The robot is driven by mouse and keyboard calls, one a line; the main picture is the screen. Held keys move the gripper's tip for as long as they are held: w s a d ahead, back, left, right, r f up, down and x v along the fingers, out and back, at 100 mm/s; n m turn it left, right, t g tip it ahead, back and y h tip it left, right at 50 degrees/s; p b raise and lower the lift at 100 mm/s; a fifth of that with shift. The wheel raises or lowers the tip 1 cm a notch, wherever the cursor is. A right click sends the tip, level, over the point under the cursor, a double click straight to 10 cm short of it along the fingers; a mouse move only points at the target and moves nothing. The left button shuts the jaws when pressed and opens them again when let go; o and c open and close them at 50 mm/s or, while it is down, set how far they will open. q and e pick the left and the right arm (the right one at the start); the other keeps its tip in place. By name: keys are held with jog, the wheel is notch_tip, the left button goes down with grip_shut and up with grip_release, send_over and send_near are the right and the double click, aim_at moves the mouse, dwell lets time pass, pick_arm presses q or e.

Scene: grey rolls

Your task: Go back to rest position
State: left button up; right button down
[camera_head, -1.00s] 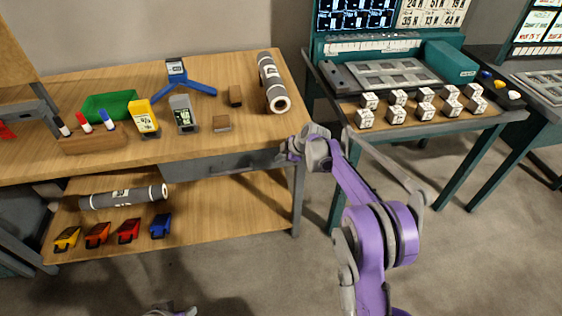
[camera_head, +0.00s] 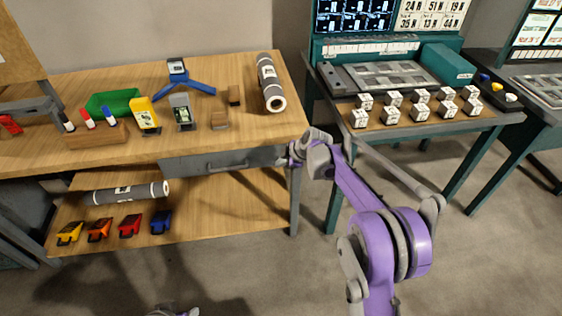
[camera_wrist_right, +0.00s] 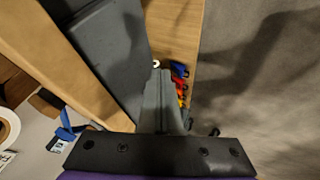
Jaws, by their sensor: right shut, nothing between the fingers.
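My right gripper (camera_head: 291,158) is by the right end of the wooden workbench, near its front edge, on a bent purple arm. In the right wrist view its fingers (camera_wrist_right: 160,95) are together with nothing between them. A grey roll (camera_head: 268,78) with a white label lies on the bench top. A second grey roll (camera_head: 125,193) lies on the lower shelf. Both rolls are apart from my right gripper. Only a small part of my left gripper (camera_head: 173,311) shows at the bottom edge, and its fingers cannot be made out.
The workbench (camera_head: 235,140) holds a green bin (camera_head: 113,102), markers, handheld meters and a blue stand. Several small coloured bins sit on the shelf. A teal console table (camera_head: 440,124) with white cubes stands to the right. The floor (camera_head: 245,275) in front is clear.

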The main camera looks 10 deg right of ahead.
pick_arm(q)
jog(key=shift+w+a+r+p, duration=0.15)
jog(key=shift+r+p, duration=0.1)
jog(key=shift+r, duration=0.1)
jog(key=shift+w+a+r+p, duration=0.1)
jog(key=shift+w+r+p, duration=0.05)
jog(key=shift+r+p, duration=0.15)
pick_arm(e)
jog(key=v, duration=0.7)
jog(key=shift+r, duration=0.4)
